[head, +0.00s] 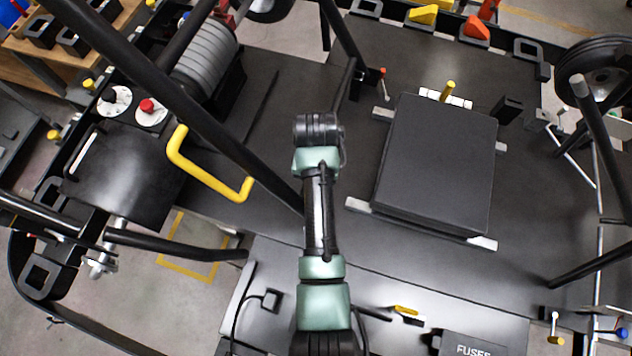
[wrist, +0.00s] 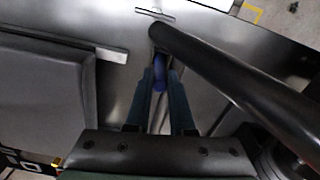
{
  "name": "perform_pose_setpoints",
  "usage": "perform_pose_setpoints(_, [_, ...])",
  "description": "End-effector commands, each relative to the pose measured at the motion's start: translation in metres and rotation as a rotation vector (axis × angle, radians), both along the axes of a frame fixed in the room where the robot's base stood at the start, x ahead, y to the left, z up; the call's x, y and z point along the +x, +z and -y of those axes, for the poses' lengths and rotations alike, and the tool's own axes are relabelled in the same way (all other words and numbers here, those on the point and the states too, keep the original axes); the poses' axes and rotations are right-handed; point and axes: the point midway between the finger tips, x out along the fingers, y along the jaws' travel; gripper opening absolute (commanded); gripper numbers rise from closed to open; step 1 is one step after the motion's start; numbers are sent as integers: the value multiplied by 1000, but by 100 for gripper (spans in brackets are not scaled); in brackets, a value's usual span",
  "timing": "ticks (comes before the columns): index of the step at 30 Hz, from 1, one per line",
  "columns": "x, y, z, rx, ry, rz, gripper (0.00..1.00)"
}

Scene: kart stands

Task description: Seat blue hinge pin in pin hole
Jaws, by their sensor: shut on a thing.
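In the wrist view, my gripper (wrist: 162,88) is shut on a blue thing, which I take for the blue hinge pin (wrist: 160,74). Only a short blue part shows between the two dark green fingers. A thick black tube passes close to the fingertips and partly crowds that spot. In the head view, my wrist covers the place and I cannot make out the fingers or the pin. I cannot pick out the pin hole in either view, nor tell whether the pin touches anything.
The black frame tube (wrist: 235,75) runs diagonally right beside my fingers. A dark box-like seat block (head: 437,165) stands on the floor plate to the right. A yellow handle (head: 205,178) rises at left. Bare dark plate (head: 285,90) lies around my wrist.

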Motion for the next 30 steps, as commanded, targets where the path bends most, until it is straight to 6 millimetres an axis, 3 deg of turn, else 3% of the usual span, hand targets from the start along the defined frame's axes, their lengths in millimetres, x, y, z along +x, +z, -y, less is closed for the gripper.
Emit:
perform_pose_setpoints(9, [0, -7, 0, 0, 1, 0, 0])
perform_pose_setpoints(10, [0, -8, 0, 0, 1, 0, 23])
perform_pose_setpoints(15, [0, -7, 0, 0, 0, 0, 51])
perform_pose_setpoints(24, [0, -6, 0, 0, 0, 0, 51])
perform_pose_setpoints(30, [2, 14, 0, 0, 0, 5, 51])
